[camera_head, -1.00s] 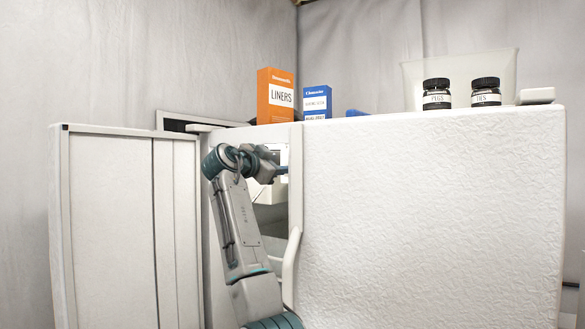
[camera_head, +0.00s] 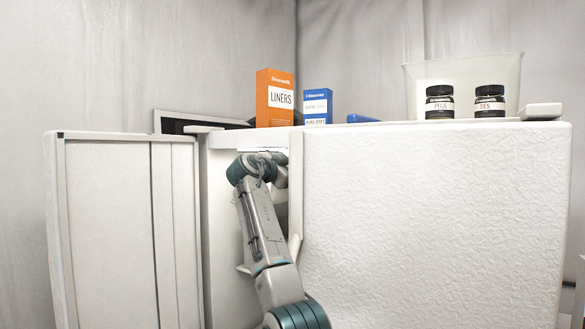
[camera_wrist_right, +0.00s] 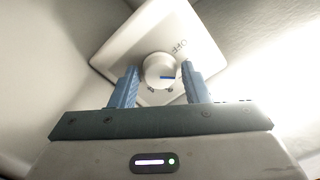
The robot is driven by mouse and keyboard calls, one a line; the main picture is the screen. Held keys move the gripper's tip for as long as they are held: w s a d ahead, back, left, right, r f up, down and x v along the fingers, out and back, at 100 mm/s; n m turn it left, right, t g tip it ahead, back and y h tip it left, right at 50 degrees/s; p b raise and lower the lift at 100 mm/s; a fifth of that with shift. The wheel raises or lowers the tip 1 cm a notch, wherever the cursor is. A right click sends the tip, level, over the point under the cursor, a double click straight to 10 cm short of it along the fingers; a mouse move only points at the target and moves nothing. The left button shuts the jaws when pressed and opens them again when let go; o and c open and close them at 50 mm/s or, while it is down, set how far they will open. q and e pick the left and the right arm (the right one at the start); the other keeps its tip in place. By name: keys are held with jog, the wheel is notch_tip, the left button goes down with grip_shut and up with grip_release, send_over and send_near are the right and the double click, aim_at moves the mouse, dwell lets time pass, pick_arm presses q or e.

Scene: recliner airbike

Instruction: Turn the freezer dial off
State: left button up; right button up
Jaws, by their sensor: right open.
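The freezer dial (camera_wrist_right: 156,68) is a round white knob with a short blue mark. It sits on a square white plate (camera_wrist_right: 125,48). The mark points toward the right of the right wrist view, and the lettering "OFF" is above and right of the knob. My right gripper (camera_wrist_right: 161,72) is open, with one blue finger on each side of the knob in the picture. I cannot tell whether the fingers touch it. In the head view my right arm reaches into the open white freezer (camera_head: 440,210), and its gripper and the dial are hidden. My left gripper is out of view.
The open freezer door (camera_head: 110,230) stands at the left. On top are an orange liners box (camera_head: 275,98), a blue and white box (camera_head: 317,107), two dark jars (camera_head: 439,102) and a clear bin (camera_head: 413,85). The inner walls are close around my right gripper.

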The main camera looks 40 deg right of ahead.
jog(key=c, duration=0.5)
jog(key=shift+n+p, duration=0.55)
jog(key=shift+n, duration=0.95)
jog(key=n+p, duration=0.1)
jog(key=n, duration=0.1)
jog(key=shift+n, duration=0.4)
